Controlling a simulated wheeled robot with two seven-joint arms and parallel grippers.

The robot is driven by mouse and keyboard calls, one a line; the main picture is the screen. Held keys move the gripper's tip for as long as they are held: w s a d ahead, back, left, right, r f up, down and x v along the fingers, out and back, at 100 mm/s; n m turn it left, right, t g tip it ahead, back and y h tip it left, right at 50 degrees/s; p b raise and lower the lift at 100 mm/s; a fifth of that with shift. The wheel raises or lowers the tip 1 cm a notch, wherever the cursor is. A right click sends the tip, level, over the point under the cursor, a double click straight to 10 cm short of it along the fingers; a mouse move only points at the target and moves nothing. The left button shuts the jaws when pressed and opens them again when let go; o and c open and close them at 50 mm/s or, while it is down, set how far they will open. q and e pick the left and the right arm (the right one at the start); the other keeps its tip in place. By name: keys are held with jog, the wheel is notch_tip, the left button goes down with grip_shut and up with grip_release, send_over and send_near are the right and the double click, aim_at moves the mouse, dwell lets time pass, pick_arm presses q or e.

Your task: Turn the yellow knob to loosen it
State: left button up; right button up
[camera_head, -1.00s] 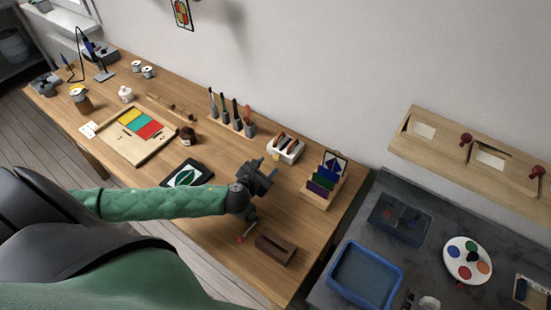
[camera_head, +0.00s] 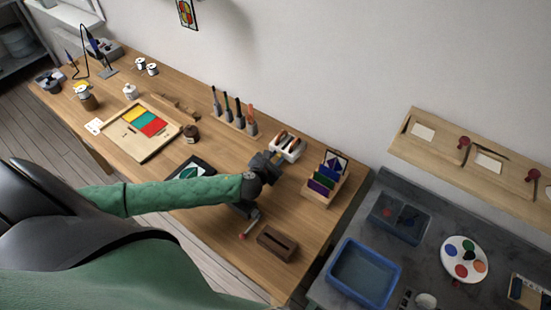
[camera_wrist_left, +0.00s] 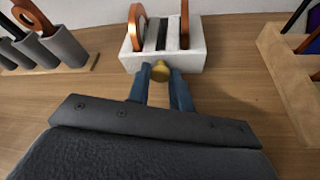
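The yellow knob (camera_wrist_left: 160,71) is on the front of a white block (camera_wrist_left: 190,59) that holds upright copper-coloured rings. In the head view this block (camera_head: 297,151) stands near the back of the wooden bench. My left gripper (camera_head: 274,158) reaches the front of it. In the left wrist view, its two blue fingers (camera_wrist_left: 161,80) are on either side of the knob, which sits between the tips. They look open, with very little room at the sides; contact cannot be made out. My right gripper is not in view.
A wooden holder with coloured sheets (camera_head: 324,181) stands close on the right. A rack of upright tools (camera_head: 236,115) stands on the left. A brown slotted block (camera_head: 277,243) and a red-tipped bar (camera_head: 249,228) are nearer the front edge.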

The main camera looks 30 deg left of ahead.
pick_arm(q)
jog(key=shift+n, duration=0.3)
grip_shut()
jog(key=shift+a, duration=0.1)
jog(key=shift+a+n+h, duration=0.1)
jog(key=shift+n+h, duration=0.7)
jog(key=shift+n, duration=0.2)
jog(key=shift+f+n+h+b, duration=0.1)
jog(key=shift+n+h+b, duration=0.3)
jog(key=shift+n, duration=0.1)
jog(key=shift+a+n+g+h+b, duration=0.15)
jog(key=shift+n+g+h+b, duration=0.15)
jog(key=shift+n+h+b, duration=0.5)
jog(key=shift+w+n, duration=0.1)
jog(key=shift+n, duration=0.3)
jog(key=o, duration=0.8)
grip_release()
jog(key=shift+o, duration=0.6)
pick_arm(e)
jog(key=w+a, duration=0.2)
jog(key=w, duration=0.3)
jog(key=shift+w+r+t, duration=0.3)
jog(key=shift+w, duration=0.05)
